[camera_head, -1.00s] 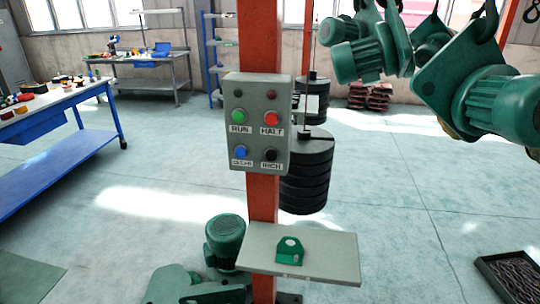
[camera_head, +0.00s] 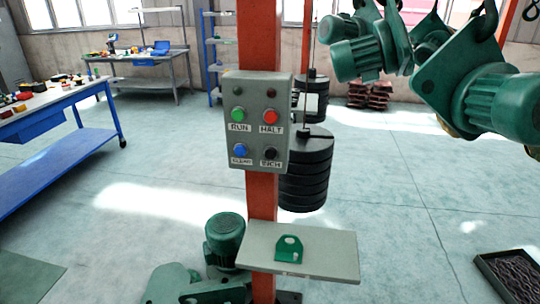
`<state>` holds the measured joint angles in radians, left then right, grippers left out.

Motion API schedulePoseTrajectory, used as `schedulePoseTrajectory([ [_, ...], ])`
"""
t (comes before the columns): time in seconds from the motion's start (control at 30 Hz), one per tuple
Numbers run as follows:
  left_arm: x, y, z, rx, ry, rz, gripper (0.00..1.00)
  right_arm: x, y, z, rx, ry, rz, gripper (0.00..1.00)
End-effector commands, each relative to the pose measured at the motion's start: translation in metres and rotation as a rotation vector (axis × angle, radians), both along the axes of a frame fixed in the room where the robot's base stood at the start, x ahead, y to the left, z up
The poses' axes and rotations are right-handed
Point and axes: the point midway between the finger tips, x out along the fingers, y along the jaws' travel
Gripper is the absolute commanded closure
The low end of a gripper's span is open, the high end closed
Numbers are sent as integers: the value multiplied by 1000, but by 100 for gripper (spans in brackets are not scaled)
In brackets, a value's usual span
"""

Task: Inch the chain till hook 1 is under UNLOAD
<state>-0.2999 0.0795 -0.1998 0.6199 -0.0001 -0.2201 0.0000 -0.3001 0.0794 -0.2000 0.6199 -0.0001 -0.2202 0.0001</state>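A grey control box (camera_head: 256,122) is fixed to an orange post (camera_head: 262,200). It has a green RUN button (camera_head: 238,115), a red HALT button (camera_head: 269,117), a blue button (camera_head: 239,150) whose label looks like CLEAR, and a black INCH button (camera_head: 270,152). Two dark lamps sit above them. Green motor units (camera_head: 475,95) hang from dark hooks (camera_head: 484,22) at the upper right. I cannot read a hook number or an UNLOAD sign. Neither gripper is in view.
A grey shelf (camera_head: 325,258) on the post carries a green bracket (camera_head: 289,248). Black stacked weights (camera_head: 306,175) hang behind the post. A green motor (camera_head: 225,240) stands at the base. A blue workbench (camera_head: 60,140) is left, a chain tray (camera_head: 510,270) lower right. Open floor lies between.

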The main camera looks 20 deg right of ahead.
Motion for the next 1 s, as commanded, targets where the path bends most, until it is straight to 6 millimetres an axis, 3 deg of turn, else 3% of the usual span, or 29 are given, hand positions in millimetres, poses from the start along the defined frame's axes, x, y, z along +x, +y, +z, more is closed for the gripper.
schedulePoseTrajectory([
  [0.07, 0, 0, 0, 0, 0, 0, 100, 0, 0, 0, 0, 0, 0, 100],
  [1.0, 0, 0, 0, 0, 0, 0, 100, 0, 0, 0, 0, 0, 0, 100],
])
